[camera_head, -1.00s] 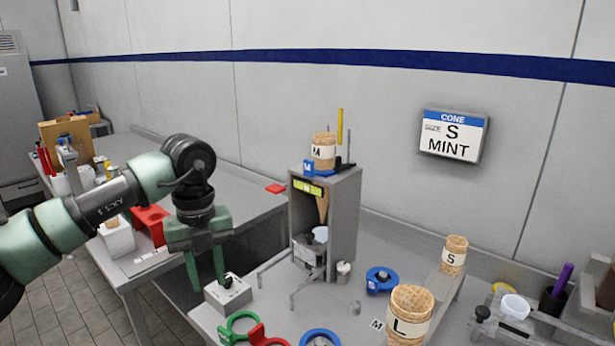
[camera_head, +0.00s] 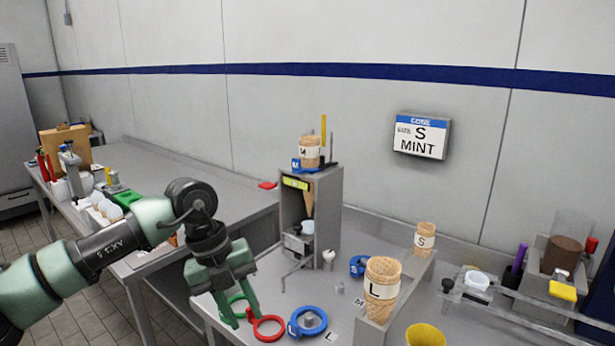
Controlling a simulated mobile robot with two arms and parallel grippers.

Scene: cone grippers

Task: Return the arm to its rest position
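My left arm comes in from the left, and its green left gripper (camera_head: 239,314) points down over the near-left part of the front table (camera_head: 340,285). Its two fingers are apart, with no object seen held between them. My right gripper is not in view.
A grey dispenser (camera_head: 328,210) stands behind the gripper. A blue ring (camera_head: 308,322) and a large cone (camera_head: 381,290) are to the right. A small cone (camera_head: 425,235) stands farther back. A wall sign (camera_head: 421,137) reads S MINT.

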